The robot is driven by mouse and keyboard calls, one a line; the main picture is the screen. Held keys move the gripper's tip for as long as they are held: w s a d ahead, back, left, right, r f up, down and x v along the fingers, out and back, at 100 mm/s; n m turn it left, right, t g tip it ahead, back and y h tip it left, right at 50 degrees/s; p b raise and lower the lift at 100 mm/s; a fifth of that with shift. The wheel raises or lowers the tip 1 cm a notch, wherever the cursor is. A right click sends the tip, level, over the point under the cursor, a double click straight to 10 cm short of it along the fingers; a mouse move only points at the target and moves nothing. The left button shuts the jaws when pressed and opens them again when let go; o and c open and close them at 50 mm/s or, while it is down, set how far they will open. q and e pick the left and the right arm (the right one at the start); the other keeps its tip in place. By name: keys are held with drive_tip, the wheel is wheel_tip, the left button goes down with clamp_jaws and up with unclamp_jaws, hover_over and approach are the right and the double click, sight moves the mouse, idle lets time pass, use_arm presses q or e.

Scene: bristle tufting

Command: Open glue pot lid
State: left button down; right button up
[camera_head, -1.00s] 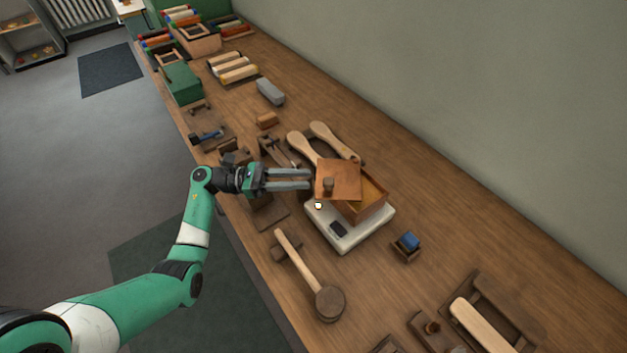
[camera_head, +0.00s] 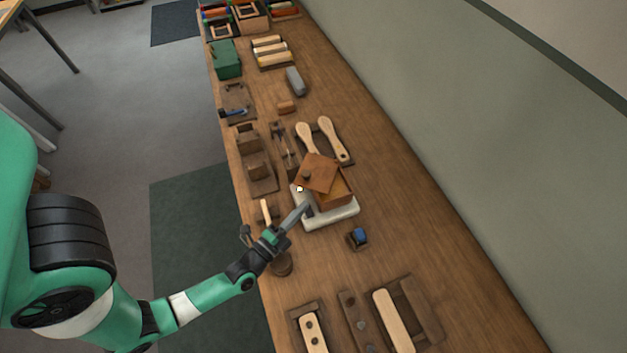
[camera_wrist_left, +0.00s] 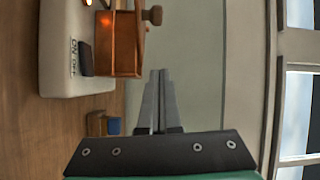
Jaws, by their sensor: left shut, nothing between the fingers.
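The glue pot is a brown wooden box (camera_head: 339,200) on a white base (camera_head: 335,221). Its square lid (camera_head: 321,167) lies askew on top, overhanging to the left, with a round knob (camera_head: 307,176) on it. In the left wrist view the box (camera_wrist_left: 125,50), its knob (camera_wrist_left: 152,15) and the white base (camera_wrist_left: 57,50) with an on/off switch show at upper left. My left gripper (camera_head: 305,206) is shut and empty, in front of the base's near left part in the head view. The wrist view shows its fingers (camera_wrist_left: 158,75) together, apart from the box. My right gripper is not in view.
Two wooden paddles (camera_head: 322,138) lie behind the pot. A mallet (camera_head: 281,264) is partly hidden by my left arm. Wooden trays (camera_head: 428,310) are at the front. The bench right of the pot is clear.

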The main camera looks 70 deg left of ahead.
sight(309, 186)
use_arm(q)
drive_tip(key=b+x, duration=0.2)
drive_tip(key=x, duration=0.8)
drive_tip(key=shift+b, duration=0.35)
drive_tip(key=shift+s+a+f+b, duration=0.25)
drive_tip(key=shift+s+a+b, duration=0.25)
drive_tip(key=shift+s+b, duration=0.25)
drive_tip(key=shift+s+a+r+p, duration=0.3)
drive_tip(key=shift+s+a+p, duration=0.2)
drive_tip(key=shift+s+p, duration=0.1)
drive_tip(key=shift+s+a+f, duration=0.1)
drive_tip(key=shift+s+a, duration=0.05)
drive_tip(key=shift+a, duration=0.1)
drive_tip(key=shift+s+f+p, duration=0.15)
drive_tip(key=shift+p, duration=0.2)
